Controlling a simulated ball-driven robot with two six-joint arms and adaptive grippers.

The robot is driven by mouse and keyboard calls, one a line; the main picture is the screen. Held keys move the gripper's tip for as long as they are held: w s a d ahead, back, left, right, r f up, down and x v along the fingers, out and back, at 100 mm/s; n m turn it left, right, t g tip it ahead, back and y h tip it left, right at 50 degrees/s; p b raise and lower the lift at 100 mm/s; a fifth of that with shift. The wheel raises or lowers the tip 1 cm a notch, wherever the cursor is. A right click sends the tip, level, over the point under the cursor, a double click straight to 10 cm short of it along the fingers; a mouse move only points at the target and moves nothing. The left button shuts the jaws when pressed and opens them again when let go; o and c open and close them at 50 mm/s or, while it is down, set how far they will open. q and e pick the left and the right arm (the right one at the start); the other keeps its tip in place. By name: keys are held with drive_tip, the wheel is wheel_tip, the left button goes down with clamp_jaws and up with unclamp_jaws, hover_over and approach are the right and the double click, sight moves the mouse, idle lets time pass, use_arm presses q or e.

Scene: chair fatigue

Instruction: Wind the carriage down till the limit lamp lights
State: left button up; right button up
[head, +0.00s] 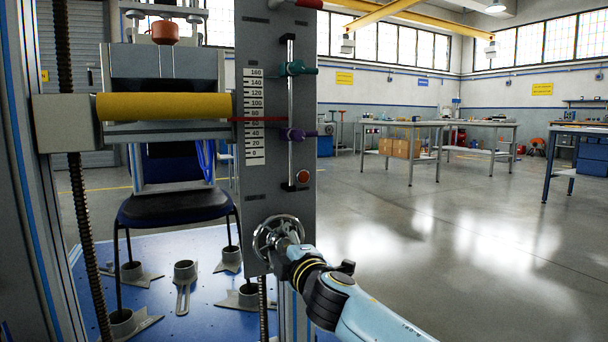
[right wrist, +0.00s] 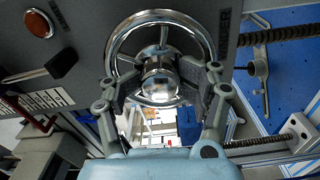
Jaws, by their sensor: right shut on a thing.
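The carriage (head: 66,121) is a grey crossbeam with a yellow roller (head: 163,106), above a dark chair seat. Its red pointer (head: 262,119) stands between 60 and 80 on the white scale (head: 254,85). The limit lamp (head: 303,176) is a round orange-red button on the grey panel; it looks dull, without a clear glow, also in the right wrist view (right wrist: 39,23). The chrome handwheel (right wrist: 118,38) is low on the panel. My right gripper (right wrist: 160,80) is shut on the handwheel, its fingers either side of the hub. My left gripper is not in view.
A teal clamp (head: 293,68) and a purple clamp (head: 292,134) sit on a vertical rod on the panel, above and below the pointer. The chair (head: 175,207) stands on a blue base plate with grey cup holders. Open floor and workbenches lie to the right.

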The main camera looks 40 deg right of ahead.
drive_tip(key=n+p, duration=0.1)
drive_tip(key=n, duration=0.2)
drive_tip(key=shift+n, duration=0.4)
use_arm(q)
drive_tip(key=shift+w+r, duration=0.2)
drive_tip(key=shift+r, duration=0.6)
use_arm(e)
drive_tip(key=shift+f+n, duration=0.15)
drive_tip(key=shift+n, duration=0.25)
drive_tip(key=shift+r+n+p, duration=0.2)
drive_tip(key=shift+n+p, duration=0.15)
drive_tip(key=shift+n, duration=0.85)
drive_tip(key=shift+n+p, duration=0.3)
drive_tip(key=shift+n, duration=0.7)
drive_tip(key=shift+f+n, duration=0.2)
drive_tip(key=shift+n, duration=0.7)
drive_tip(key=o, duration=1.1)
drive_tip(key=shift+f, duration=0.1)
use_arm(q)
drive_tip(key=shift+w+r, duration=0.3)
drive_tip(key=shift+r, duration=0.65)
